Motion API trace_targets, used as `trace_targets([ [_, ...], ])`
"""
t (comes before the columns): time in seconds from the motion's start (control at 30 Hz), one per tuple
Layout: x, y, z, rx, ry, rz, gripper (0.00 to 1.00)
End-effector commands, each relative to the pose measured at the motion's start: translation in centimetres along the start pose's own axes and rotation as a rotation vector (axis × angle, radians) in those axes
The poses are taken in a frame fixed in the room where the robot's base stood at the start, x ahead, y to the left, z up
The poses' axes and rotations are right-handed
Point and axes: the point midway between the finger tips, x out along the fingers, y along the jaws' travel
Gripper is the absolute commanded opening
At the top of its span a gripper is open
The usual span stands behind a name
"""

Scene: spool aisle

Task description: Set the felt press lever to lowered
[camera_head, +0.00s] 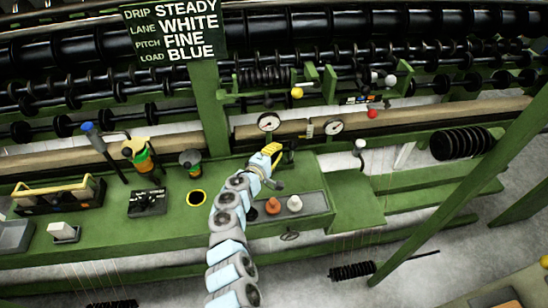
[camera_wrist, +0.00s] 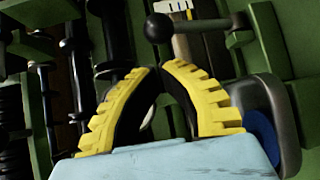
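No label for the felt press lever can be read, so I cannot tell which lever it is. Candidates in the head view are levers with a yellow knob (camera_head: 297,93), a red knob (camera_head: 372,114) and a white knob (camera_head: 360,144). My gripper (camera_head: 274,153) is over the green bench, below and between two round gauges. In the wrist view my gripper's yellow fingers (camera_wrist: 163,66) stand apart at their bases with nothing seen held. A black ball knob (camera_wrist: 158,28) shows just beyond the fingertips; contact is not visible.
A bench tray (camera_head: 318,203) holds an orange and a white piece. Left are a blue-topped lever (camera_head: 88,127), a black box (camera_head: 147,202) and a yellow-handled caddy (camera_head: 55,190). Gauges (camera_head: 268,121) (camera_head: 333,126) and dark spool rows lie behind. A sign (camera_head: 175,30) hangs at upper left.

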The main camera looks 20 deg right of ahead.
Motion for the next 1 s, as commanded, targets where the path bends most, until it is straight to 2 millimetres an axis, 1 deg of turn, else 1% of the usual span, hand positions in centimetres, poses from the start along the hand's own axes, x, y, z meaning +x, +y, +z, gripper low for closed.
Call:
trace_targets([
  [0.03, 0.5, -0.5, 0.0, 0.001, -0.002, -0.001, 0.00],
  [0.5, 3.8, -0.6, -0.1, 0.004, 0.000, -0.003, 0.00],
  [0.8, 5.4, -0.4, -0.1, 0.002, 0.001, 0.000, 0.00],
  [1.0, 5.9, -0.2, 0.0, 0.002, 0.000, -0.001, 0.00],
])
